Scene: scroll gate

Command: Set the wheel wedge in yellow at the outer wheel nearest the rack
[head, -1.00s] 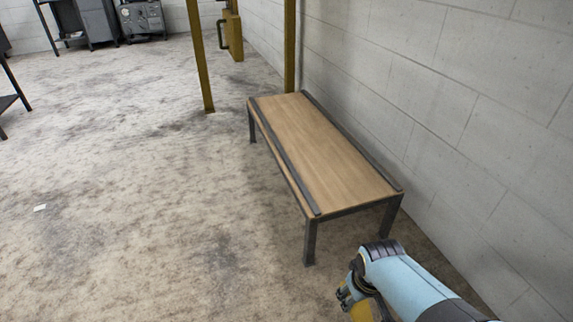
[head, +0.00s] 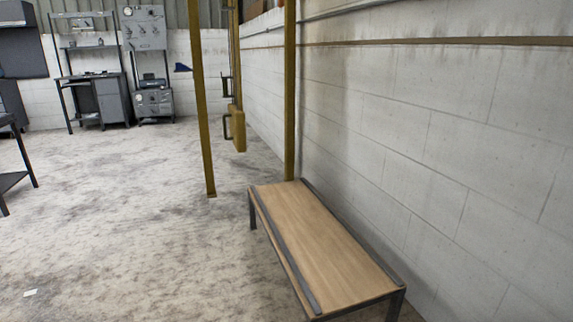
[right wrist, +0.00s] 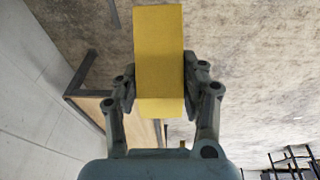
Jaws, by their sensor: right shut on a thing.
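My right gripper (right wrist: 158,90) is shut on a yellow block (right wrist: 159,48), the wheel wedge, in the right wrist view. Its two fingers press on the block's opposite sides, and floor shows behind it. My right gripper is out of the head view, and my left gripper is in neither view. A yellow frame with upright posts (head: 201,100) stands beyond the bench in the head view, with a yellow box-like part and a dark handle (head: 236,128) between the posts. I cannot make out any wheel or rack for certain.
A low wooden bench (head: 318,240) with dark metal edges stands along the white block wall (head: 420,130) at the right. Its edge also shows in the right wrist view (right wrist: 92,104). Workshop shelves and a grey cabinet (head: 112,100) stand at the back left. The floor (head: 120,220) at left is open.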

